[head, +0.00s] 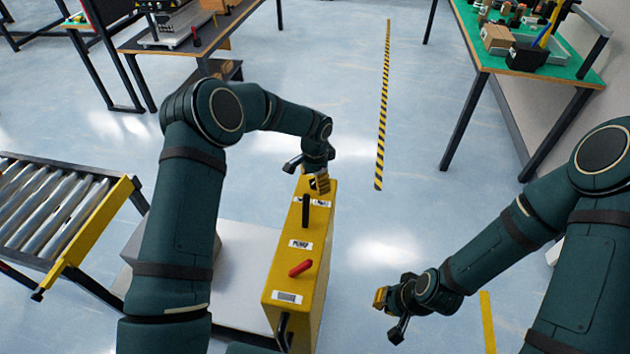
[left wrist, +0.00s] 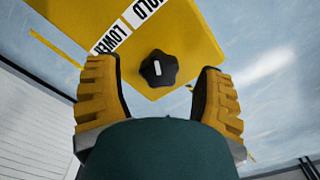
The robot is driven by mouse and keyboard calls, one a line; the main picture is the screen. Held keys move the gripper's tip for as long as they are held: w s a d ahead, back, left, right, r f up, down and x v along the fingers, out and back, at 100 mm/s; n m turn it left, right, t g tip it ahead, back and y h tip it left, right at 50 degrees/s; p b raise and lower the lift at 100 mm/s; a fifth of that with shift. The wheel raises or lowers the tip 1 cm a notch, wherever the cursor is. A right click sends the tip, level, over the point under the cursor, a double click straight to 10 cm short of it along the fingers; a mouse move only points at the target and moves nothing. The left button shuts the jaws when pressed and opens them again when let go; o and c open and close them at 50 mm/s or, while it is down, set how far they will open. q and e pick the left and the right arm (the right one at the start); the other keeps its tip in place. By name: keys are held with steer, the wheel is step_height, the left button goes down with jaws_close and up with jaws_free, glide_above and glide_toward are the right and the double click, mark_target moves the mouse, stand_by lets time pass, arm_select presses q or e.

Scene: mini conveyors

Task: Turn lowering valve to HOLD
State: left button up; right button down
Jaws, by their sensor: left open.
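The lowering valve is a black lobed knob with a white pointer mark (left wrist: 158,68) on a yellow panel (left wrist: 185,30), in the left wrist view. White labels reading LOWER (left wrist: 110,40) and HOLD (left wrist: 143,9) are beside it. My left gripper (left wrist: 158,95) is open, its two yellow fingers on either side of the knob, with gaps between them and it. In the head view my left gripper (head: 320,184) is over the far end of the yellow console (head: 315,265) and hides the knob. My right gripper (head: 390,305) hangs to the right of the console, its fingers unclear.
The console also carries a black lever (head: 306,208), a PUMP label (head: 300,244) and a red handle (head: 301,268). A roller conveyor (head: 50,215) stands at left. A green-topped table (head: 560,75) stands at back right. The floor between is clear.

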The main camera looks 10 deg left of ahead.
arm_select(q)
step_height(320, 180, up, 11)
steer(key=shift+r, duration=0.15)
steer(key=shift+s, duration=0.1)
stand_by(0.6)
